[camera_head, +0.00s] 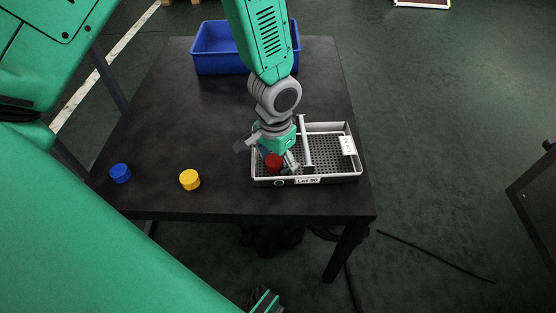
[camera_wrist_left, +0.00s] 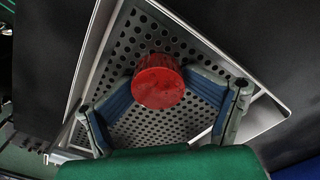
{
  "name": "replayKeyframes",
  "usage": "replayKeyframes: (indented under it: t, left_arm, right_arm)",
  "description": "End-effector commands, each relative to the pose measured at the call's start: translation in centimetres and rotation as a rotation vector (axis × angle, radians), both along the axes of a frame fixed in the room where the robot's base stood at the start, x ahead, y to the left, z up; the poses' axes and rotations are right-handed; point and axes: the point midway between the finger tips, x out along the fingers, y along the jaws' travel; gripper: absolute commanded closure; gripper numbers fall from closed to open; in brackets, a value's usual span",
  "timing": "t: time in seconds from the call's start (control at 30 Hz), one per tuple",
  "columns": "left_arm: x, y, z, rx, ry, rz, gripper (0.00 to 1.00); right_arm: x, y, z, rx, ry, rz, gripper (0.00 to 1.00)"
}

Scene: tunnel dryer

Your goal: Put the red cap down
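The red cap (camera_head: 274,161) is at the left part of the grey perforated tray (camera_head: 333,177), at the fingertips of my left gripper (camera_head: 276,160). In the left wrist view the red cap (camera_wrist_left: 159,81) sits between the blue finger pads of my left gripper (camera_wrist_left: 158,80), whose ends meet its two sides. The perforated floor shows behind the cap. Whether the cap touches that floor cannot be told. My right gripper is not clearly seen in either view.
A bar crosses the tray, which has a "Lot 90" label on its front. A yellow cap (camera_head: 190,180) and a blue cap (camera_head: 120,173) stand left on the black table (camera_head: 190,120). A blue bin (camera_head: 219,64) stands at the back. The table's middle left is clear.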

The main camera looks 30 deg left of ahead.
Motion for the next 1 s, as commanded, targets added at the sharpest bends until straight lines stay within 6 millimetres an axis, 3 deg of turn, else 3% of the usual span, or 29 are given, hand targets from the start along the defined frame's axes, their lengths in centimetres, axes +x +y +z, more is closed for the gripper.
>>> replayKeyframes:
  t: [0.57,0.67,1.0]
  left_arm:
    - [-0.1,-0.1,0.7,0.004,-0.002,0.002,0.44]
    - [-0.1,-0.1,2.0,0.003,-0.003,0.003,0.44]
    - [0.0,-0.2,9.8,0.002,-0.006,0.002,0.44]
  right_arm:
    - [0.0,0.0,0.1,0.0,0.0,0.0,0.6]
    - [0.0,0.0,0.3,0.0,0.0,0.0,0.6]
    - [0.0,0.0,4.0,0.0,0.0,0.0,0.6]
